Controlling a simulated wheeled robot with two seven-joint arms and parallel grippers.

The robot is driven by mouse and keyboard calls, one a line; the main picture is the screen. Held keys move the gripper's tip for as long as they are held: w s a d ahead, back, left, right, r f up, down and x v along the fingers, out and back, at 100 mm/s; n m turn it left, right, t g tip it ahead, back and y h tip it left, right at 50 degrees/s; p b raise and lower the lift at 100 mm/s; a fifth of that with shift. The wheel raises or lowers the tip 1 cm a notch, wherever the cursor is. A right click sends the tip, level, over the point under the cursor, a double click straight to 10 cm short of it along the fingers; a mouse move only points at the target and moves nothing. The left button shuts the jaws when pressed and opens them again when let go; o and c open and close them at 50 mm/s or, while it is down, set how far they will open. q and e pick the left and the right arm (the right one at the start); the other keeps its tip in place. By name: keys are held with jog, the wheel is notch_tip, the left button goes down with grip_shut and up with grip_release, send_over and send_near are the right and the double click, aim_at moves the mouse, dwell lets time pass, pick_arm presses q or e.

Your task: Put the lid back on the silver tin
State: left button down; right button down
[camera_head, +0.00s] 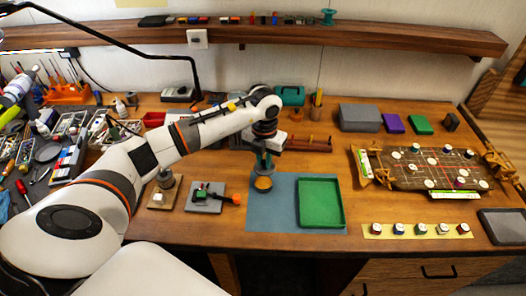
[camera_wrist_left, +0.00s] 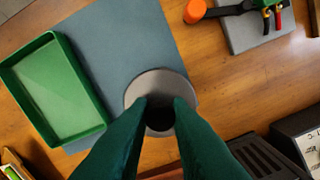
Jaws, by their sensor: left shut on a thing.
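My left gripper (camera_head: 263,168) is shut on the lid, pointing down above the blue mat's left part. In the left wrist view, the lid (camera_wrist_left: 177,82) is a round grey disc with a dark round middle between the green fingertips (camera_wrist_left: 160,103). In the head view, the lid (camera_head: 263,184) looks amber, just below the fingers. I cannot tell whether it touches the mat. My right gripper is not in view.
A green tray (camera_head: 342,208) lies on the blue mat (camera_head: 285,222). Left of the mat, a grey plate (camera_head: 205,207) carries a green part and an orange-ended tool (camera_head: 237,199). A yellow strip (camera_head: 400,231) with several small pots lies at the right. Tools crowd the far left.

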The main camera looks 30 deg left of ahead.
aim_at(263, 167)
pick_arm(q)
jog(key=shift+a+n, duration=0.2)
jog(key=shift+n, duration=0.2)
jog(key=shift+f, duration=0.35)
notch_tip(263, 167, down, 6)
jog(key=b, duration=0.4)
jog(key=shift+r, duration=0.25)
jog(key=shift+f, duration=0.2)
jog(key=shift+b, duration=0.35)
dwell(0.3)
jog(key=shift+f+b, duration=0.15)
jog(key=shift+b, duration=0.15)
dwell(0.7)
